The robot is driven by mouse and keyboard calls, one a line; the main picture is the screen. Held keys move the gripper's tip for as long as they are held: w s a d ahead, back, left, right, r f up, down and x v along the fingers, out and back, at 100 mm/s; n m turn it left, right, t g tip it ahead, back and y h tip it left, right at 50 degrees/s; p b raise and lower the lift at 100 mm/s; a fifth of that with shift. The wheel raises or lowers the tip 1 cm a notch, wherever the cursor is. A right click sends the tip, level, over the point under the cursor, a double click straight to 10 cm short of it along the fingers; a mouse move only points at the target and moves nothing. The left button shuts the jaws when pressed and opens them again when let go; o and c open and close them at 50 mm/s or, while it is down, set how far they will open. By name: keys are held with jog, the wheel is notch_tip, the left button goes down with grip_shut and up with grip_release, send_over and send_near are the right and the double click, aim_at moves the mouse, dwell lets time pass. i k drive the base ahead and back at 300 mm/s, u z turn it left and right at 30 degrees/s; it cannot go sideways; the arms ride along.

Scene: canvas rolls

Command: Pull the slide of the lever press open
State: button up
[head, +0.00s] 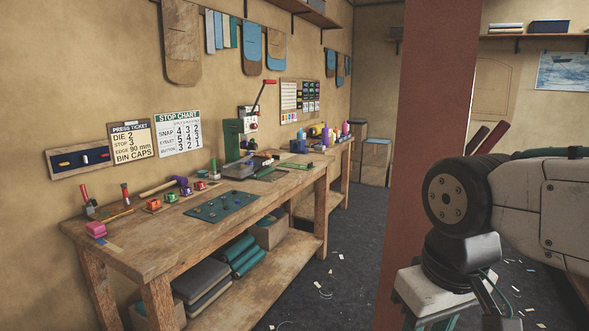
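The lever press (232,141) stands toward the back of the workbench (148,226), against the wall. It has a green upright body and a long lever with a red grip (268,83) that slants up to the right. A grey tray-like part (238,169) lies low at its front; the slide cannot be told apart clearly at this distance, nor whether it is open or shut. My arm reaches in from the right edge, well apart from the press and bench. My gripper's fingers do not show.
A reddish post (430,130) stands between the bench and my arm. A green mat (222,206), small coloured pieces and hand tools lie on the bench's near part. Bottles (330,135) stand farther along. The dark floor right of the bench is mostly clear, with scraps.

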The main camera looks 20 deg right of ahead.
aim_at(238, 168)
jog(key=z, duration=1.7)
jog(key=i, duration=3.2)
jog(key=u, duration=2.85)
jog(key=i, duration=2.05)
